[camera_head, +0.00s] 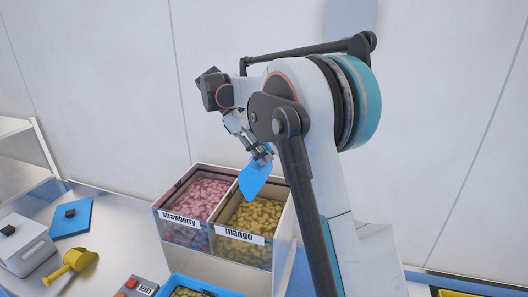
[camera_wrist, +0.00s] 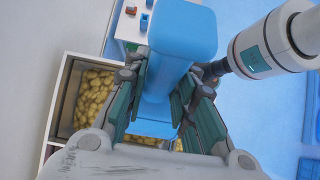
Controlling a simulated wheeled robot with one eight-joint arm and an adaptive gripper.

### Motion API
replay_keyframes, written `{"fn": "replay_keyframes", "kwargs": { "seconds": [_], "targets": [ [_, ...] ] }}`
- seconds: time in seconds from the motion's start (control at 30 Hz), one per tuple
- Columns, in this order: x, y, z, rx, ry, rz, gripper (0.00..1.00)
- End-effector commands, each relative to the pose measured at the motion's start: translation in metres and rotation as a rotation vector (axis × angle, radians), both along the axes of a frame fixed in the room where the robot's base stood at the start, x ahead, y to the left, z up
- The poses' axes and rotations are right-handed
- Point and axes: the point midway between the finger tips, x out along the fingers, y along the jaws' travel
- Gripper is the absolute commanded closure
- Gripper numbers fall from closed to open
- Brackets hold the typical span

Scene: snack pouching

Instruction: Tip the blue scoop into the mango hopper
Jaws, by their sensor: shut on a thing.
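My gripper (camera_head: 262,157) is shut on the blue scoop (camera_head: 254,181) and holds it above the mango hopper (camera_head: 241,253). The scoop points downward, steeply tilted, with its lower tip over the hopper's opening. The hopper is clear-fronted, labelled "mango", and holds yellow pieces. In the wrist view, my gripper's green-padded fingers (camera_wrist: 160,100) close around the scoop's handle, and the blue scoop (camera_wrist: 182,32) fills the upper middle. The mango hopper (camera_wrist: 64,98) shows at the left there, partly hidden by my fingers. I cannot see whether the scoop holds anything.
The strawberry hopper (camera_head: 180,233), with pink pieces, adjoins the mango hopper on the left. A white wall is behind.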

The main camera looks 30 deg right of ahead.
Motion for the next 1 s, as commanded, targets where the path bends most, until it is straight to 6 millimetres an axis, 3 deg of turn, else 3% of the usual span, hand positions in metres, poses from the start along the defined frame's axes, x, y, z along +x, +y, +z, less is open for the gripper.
{"fn": "replay_keyframes", "kwargs": {
  "seconds": [0.7, 1.0],
  "targets": [
    [-0.002, -0.003, 0.041, 0.627, -0.630, -0.003, 0.99],
    [0.000, -0.001, 0.050, 0.761, -0.761, 0.004, 0.99]
  ]
}}
